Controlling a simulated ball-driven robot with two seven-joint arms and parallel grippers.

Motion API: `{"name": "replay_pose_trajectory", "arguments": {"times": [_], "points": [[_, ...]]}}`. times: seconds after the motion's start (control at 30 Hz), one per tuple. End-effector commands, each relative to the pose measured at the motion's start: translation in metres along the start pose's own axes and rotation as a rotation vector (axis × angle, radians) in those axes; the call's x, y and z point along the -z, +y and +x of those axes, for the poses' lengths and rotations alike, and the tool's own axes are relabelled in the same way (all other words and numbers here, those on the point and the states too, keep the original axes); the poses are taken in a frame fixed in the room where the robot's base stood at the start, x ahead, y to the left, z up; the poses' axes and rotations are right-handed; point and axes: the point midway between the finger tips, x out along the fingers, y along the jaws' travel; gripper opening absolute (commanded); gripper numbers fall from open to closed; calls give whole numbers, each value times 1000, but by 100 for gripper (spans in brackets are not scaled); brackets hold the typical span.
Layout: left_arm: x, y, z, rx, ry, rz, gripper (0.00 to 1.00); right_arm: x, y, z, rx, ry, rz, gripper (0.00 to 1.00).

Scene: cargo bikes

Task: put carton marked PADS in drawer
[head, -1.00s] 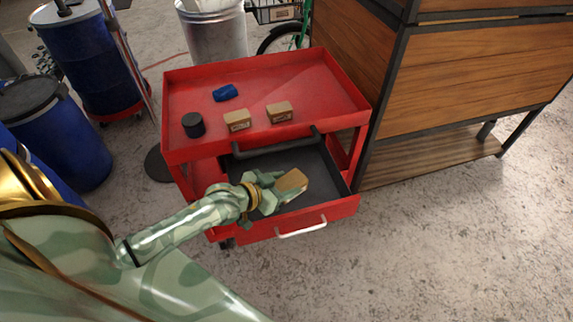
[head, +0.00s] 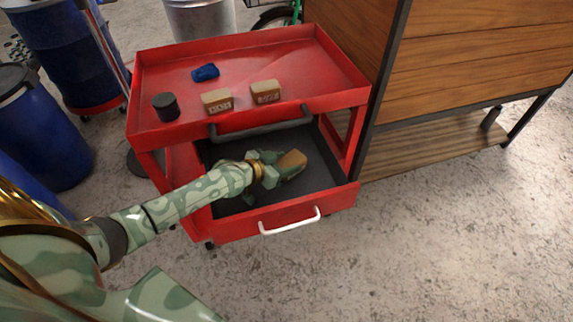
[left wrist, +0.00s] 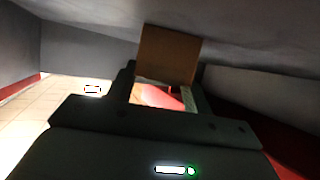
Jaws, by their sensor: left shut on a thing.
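My left gripper (head: 279,170) is shut on a small tan carton (head: 293,160), inside the outline of the open drawer (head: 228,205). The drawer has a dark lining, a red front and a white handle (head: 290,222). In the left wrist view the brown carton (left wrist: 168,52) sits between the fingers, with grey drawer surfaces close around it. I cannot tell whether it touches the drawer floor. No marking shows on its visible faces. My right gripper is not in view.
On the red cart's top tray (head: 235,62) are two labelled cartons (head: 216,101) (head: 265,92), a black cylinder (head: 165,106) and a blue object (head: 205,72). A dark bar (head: 260,130) crosses above the drawer's back. A wooden cabinet (head: 480,50) stands right.

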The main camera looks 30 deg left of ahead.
Motion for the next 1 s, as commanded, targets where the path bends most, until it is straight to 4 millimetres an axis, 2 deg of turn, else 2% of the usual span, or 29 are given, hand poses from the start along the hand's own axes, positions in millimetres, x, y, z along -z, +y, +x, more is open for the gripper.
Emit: {"name": "replay_pose_trajectory", "arguments": {"times": [0.27,0.3,0.37,0.4,0.73,1.0], "points": [[-2,0,0,-1,-1,1,23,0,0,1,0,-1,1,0],[-3,1,1,-1,-2,2,53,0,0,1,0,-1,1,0],[-2,1,0,-1,-2,1,69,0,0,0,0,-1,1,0],[-2,1,0,-1,-2,1,72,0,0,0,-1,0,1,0],[4,0,-5,0,0,1,72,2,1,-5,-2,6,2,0],[6,1,-56,-1,0,3,72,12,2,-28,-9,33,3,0]]}}
